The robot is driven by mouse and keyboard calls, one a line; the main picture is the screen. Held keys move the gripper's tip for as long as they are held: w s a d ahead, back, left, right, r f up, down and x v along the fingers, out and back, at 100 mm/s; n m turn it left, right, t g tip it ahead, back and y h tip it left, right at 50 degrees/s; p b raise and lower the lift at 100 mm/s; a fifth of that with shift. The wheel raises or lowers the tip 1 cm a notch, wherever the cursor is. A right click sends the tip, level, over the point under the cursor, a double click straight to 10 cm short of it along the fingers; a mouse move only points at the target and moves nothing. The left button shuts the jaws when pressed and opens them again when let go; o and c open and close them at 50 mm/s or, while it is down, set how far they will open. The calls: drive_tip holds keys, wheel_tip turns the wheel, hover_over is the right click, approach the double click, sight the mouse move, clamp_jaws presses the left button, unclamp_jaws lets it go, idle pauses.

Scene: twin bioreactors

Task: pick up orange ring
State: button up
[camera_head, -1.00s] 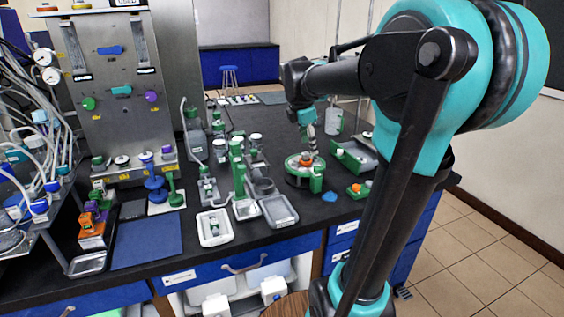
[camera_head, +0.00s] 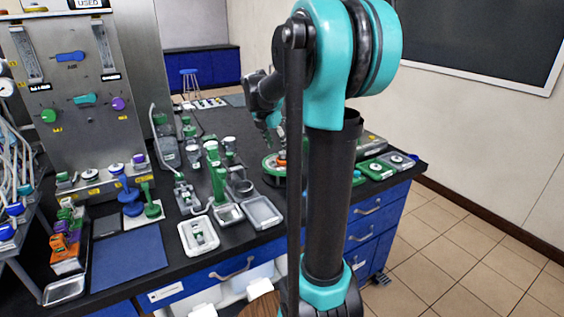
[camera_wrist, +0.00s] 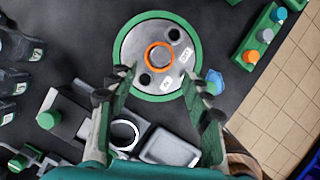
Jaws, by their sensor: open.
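An orange ring (camera_wrist: 159,57) lies on a round grey plate with a green rim (camera_wrist: 187,82) in the wrist view. The ring stands near the plate's middle, between dark round spots and white labels. My gripper (camera_wrist: 162,82) is open, with its two green-lined fingers spread to the left and right below the ring in the picture. Nothing is between the fingers, and they do not touch the ring. In the head view the orange ring (camera_head: 282,158) shows only as a small orange patch, and my arm hides much of the plate.
A green rack (camera_wrist: 259,36) with coloured caps stands right of the plate, near the bench edge. A blue piece (camera_wrist: 215,79) lies close to the plate's right rim. A grey tray (camera_wrist: 168,148) and a white-rimmed round vessel (camera_wrist: 124,134) are below. Dark bottles stand at left.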

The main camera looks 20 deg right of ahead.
sight(280, 154)
drive_tip(key=shift+x, duration=3.3)
drive_tip(key=shift+c, duration=0.5)
drive_tip(key=c, duration=0.5)
